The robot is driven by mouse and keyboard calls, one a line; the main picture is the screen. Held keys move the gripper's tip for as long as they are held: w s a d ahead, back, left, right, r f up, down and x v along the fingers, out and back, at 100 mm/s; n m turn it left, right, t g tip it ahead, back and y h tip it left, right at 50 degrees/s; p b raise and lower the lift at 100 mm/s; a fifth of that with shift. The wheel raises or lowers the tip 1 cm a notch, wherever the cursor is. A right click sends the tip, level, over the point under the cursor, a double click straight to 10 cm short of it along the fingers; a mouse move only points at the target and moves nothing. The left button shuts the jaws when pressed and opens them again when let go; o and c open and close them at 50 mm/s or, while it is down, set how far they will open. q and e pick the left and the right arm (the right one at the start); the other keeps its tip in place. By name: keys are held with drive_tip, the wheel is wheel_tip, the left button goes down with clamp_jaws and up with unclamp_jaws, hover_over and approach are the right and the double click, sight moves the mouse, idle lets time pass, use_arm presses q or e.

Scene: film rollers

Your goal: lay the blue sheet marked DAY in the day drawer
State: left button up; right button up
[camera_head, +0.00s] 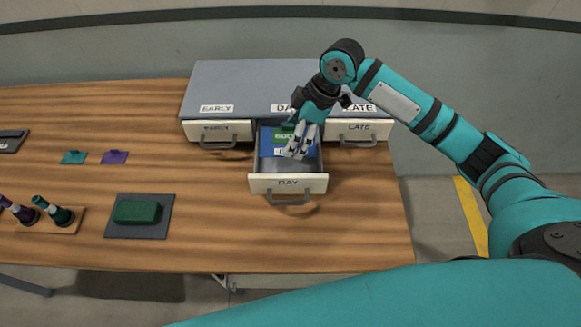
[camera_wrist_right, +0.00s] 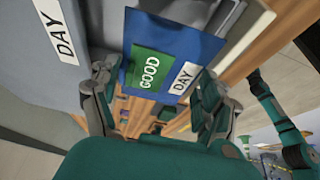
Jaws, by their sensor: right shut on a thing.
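The blue sheet (camera_head: 266,147) carries a green patch reading GOOD and a white DAY label. In the head view it shows within the outline of the pulled-out day drawer (camera_head: 288,184), at its back half. I cannot tell whether it touches the drawer floor. My right gripper (camera_head: 298,150) reaches down over the drawer and is shut on the sheet, hiding part of it. The wrist view shows the blue sheet (camera_wrist_right: 190,45) at the fingers of my right gripper (camera_wrist_right: 155,88). My left gripper is not in view.
The grey cabinet (camera_head: 240,85) has closed drawers on both sides, the right one marked LATE (camera_head: 359,130). A green block (camera_head: 137,212) on a dark mat, a teal tag (camera_head: 74,157), a purple tag (camera_head: 115,157) and a roller rack (camera_head: 62,228) lie to the left. The table front is clear.

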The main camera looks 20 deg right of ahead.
sight(290, 161)
drive_tip(key=f, duration=0.3)
drive_tip(key=shift+w+d+f+p, duration=0.15)
drive_tip(key=shift+w+f+p, duration=0.2)
drive_tip(key=shift+f, duration=0.05)
drive_tip(key=shift+w+d+f, duration=0.1)
drive_tip(key=shift+w+f, duration=0.05)
drive_tip(key=shift+f, duration=0.5)
drive_tip(key=shift+w+f, duration=0.1)
drive_tip(key=shift+f, duration=0.5)
drive_tip(key=shift+s+f+p, duration=0.2)
drive_tip(key=shift+f+p, duration=0.15)
drive_tip(key=shift+f, duration=0.75)
drive_tip(key=shift+w+f, duration=0.1)
drive_tip(key=shift+f, duration=0.25)
drive_tip(key=shift+w+f, duration=0.1)
drive_tip(key=shift+f, duration=0.15)
drive_tip(key=o, duration=0.8)
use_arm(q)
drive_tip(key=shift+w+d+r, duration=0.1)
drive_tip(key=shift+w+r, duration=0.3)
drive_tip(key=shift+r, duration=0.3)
use_arm(e)
drive_tip(key=shift+o, duration=0.2)
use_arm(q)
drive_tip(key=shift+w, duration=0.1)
